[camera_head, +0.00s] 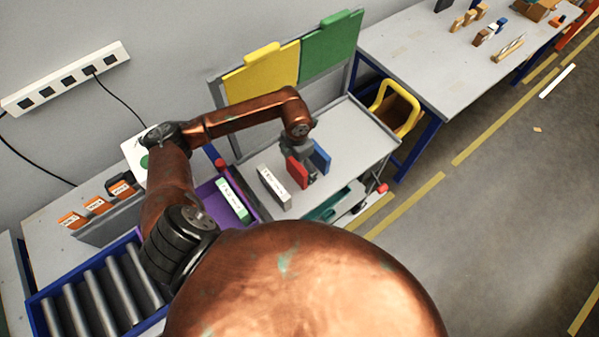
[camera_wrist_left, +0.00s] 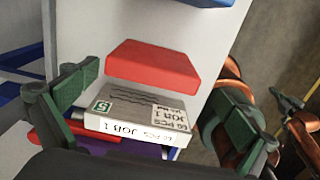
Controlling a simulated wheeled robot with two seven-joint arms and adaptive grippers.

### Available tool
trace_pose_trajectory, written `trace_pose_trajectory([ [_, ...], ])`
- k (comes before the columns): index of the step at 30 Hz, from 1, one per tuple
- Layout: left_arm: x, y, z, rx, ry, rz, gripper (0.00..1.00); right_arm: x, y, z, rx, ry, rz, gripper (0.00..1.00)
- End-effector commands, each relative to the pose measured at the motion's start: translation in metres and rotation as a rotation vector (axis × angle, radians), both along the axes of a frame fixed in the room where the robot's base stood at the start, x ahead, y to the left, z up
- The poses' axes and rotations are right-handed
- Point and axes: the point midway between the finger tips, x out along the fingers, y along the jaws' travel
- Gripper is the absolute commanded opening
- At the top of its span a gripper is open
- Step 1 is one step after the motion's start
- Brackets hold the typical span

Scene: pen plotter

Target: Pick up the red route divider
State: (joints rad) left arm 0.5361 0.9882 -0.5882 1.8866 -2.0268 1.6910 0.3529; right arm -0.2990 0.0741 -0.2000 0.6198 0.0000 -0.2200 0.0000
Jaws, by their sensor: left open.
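The red route divider (camera_head: 297,172) stands on the grey worktop, beside a blue divider (camera_head: 320,158), in the head view. In the left wrist view the red divider (camera_wrist_left: 165,68) shows its plain red top, beyond the fingertips. My left gripper (camera_head: 303,160) is over the dividers and partly hides them. Its dark green fingers are spread wide in the left wrist view (camera_wrist_left: 152,100), with nothing held between them. A grey box marked JOB 1 (camera_wrist_left: 135,112) lies beside the red divider, nearer the fingers.
The JOB 1 box (camera_head: 273,187) stands left of the red divider. A purple tray (camera_head: 212,190) holds a green-labelled box (camera_head: 233,199). Yellow (camera_head: 262,72) and green (camera_head: 330,46) panels stand behind. A roller rack (camera_head: 98,288) is at left. The worktop's right part is clear.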

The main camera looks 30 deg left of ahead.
Motion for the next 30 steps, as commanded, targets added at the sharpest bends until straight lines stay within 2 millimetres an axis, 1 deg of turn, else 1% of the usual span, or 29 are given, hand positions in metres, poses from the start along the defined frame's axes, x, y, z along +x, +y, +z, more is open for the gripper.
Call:
trace_pose_trajectory([
  [6, 0.0, 0.002, -0.022, -0.001, 0.001, 0.004, 1.0, -0.006, -0.002, 0.004, -0.002, 0.006, -0.001, 0.0],
  [11, 0.005, 0.004, -0.041, -0.002, 0.003, 0.005, 1.0, -0.004, -0.004, 0.01, -0.004, 0.004, 0.001, 0.0],
  [15, 0.008, 0.004, -0.061, -0.003, 0.003, 0.003, 1.0, -0.002, -0.008, 0.014, -0.009, 0.002, 0.002, 0.0],
  [18, 0.008, 0.005, -0.07, -0.001, 0.001, 0.0, 1.0, -0.002, -0.01, 0.015, -0.011, 0.002, 0.003, 0.0],
  [26, 0.009, 0.004, -0.074, -0.001, 0.0, -0.001, 1.0, 0.0, -0.009, 0.015, -0.01, 0.0, 0.003, 0.0],
  [30, 0.009, 0.004, -0.073, -0.001, 0.0, -0.001, 0.91, 0.0, -0.009, 0.015, -0.009, 0.0, 0.003, 0.0],
])
